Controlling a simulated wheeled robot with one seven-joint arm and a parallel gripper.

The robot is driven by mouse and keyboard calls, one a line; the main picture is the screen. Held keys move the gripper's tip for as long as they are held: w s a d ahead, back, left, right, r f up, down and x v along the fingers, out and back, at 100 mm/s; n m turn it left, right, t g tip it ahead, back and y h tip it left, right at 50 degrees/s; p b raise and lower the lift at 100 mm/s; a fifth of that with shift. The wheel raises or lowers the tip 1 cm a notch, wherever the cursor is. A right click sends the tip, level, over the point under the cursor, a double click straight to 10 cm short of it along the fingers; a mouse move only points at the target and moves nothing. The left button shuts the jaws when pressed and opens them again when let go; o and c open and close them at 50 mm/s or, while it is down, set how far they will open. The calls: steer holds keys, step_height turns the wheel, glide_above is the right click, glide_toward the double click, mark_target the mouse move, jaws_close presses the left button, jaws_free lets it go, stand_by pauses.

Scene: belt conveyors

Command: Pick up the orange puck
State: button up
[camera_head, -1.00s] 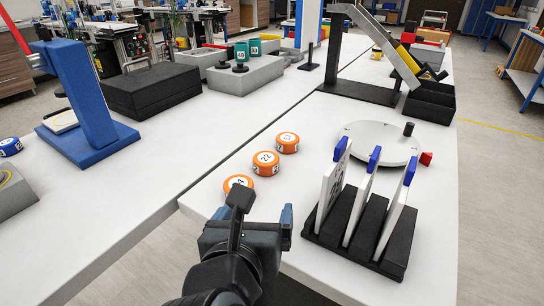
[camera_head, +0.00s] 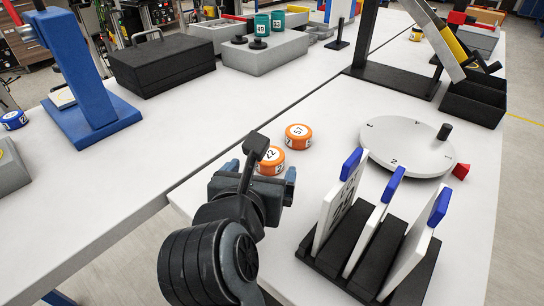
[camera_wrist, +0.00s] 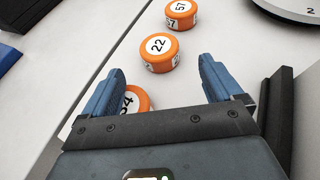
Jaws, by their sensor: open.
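Three orange pucks with white numbered tops lie in a row on the white table. The puck marked 57 (camera_head: 298,137) is farthest; it also shows in the wrist view (camera_wrist: 181,13). The puck marked 22 (camera_head: 271,161) is partly behind my arm in the head view; in the wrist view (camera_wrist: 159,52) it lies ahead, around the gap between my fingers. The nearest puck (camera_wrist: 137,98) is partly covered by my gripper and its number is cut off; the head view hides it. My gripper (camera_wrist: 160,75) is open and empty, over the table edge area in the head view (camera_head: 260,172).
A black rack (camera_head: 360,250) with upright white plates stands right of my gripper. A white round dial (camera_head: 400,140) with a black knob lies behind it. A blue stand (camera_head: 85,85) and black case (camera_head: 160,65) are on the left table. The surface left of the pucks is clear.

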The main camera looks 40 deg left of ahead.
mark_target(269, 155)
steer(key=shift+r+x, duration=0.15)
steer(key=shift+x, duration=1.4)
steer(key=shift+r+x, duration=0.1)
steer(key=shift+x, duration=1.4)
steer(key=shift+w+a, duration=0.1)
steer(key=c, duration=1.2)
